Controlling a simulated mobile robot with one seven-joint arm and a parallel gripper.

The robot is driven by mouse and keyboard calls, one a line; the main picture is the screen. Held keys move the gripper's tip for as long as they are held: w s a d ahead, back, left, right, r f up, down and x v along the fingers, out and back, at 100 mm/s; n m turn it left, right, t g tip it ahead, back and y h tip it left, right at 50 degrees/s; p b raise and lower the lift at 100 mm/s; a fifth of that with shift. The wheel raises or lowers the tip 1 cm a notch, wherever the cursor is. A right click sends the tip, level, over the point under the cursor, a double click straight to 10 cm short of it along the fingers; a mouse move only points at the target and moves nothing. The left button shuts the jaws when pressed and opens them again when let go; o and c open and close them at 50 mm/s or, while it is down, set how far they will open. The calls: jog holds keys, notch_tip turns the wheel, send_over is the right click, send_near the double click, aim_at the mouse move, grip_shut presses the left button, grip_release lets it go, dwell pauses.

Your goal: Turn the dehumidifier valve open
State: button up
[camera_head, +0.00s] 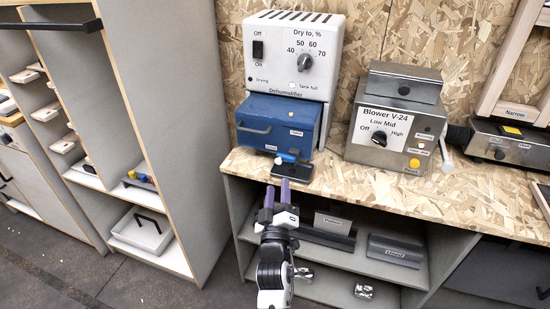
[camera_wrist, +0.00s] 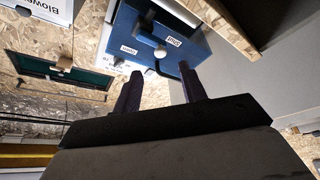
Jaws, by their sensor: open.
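The dehumidifier (camera_head: 292,58) is a white box with a dial, an Off/On switch and a blue tank section (camera_head: 275,122) below. A small pale knob (camera_head: 278,161) shows at the lower front of the blue section, by a black plate (camera_head: 291,178) on the bench edge. In the wrist view the blue section (camera_wrist: 148,28) appears upside down with labels and a white round knob (camera_wrist: 160,52). Which part is the valve, and its setting, I cannot tell for certain. My gripper (camera_head: 277,192) is open and empty, its purple fingers (camera_wrist: 160,92) apart, in front of and below the knob.
A metal Blower V-24 box (camera_head: 396,120) stands to the right on the chipboard bench (camera_head: 390,190). Shelves below hold dark labelled boxes (camera_head: 395,250). A grey cabinet side (camera_head: 185,100) is at the left. Bench between dehumidifier and blower is clear.

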aim_at(278, 163)
jog(key=p+x, duration=0.2)
jog(key=x, duration=0.7)
jog(key=shift+w+a+r+p, duration=0.1)
jog(key=shift+w+p, duration=0.3)
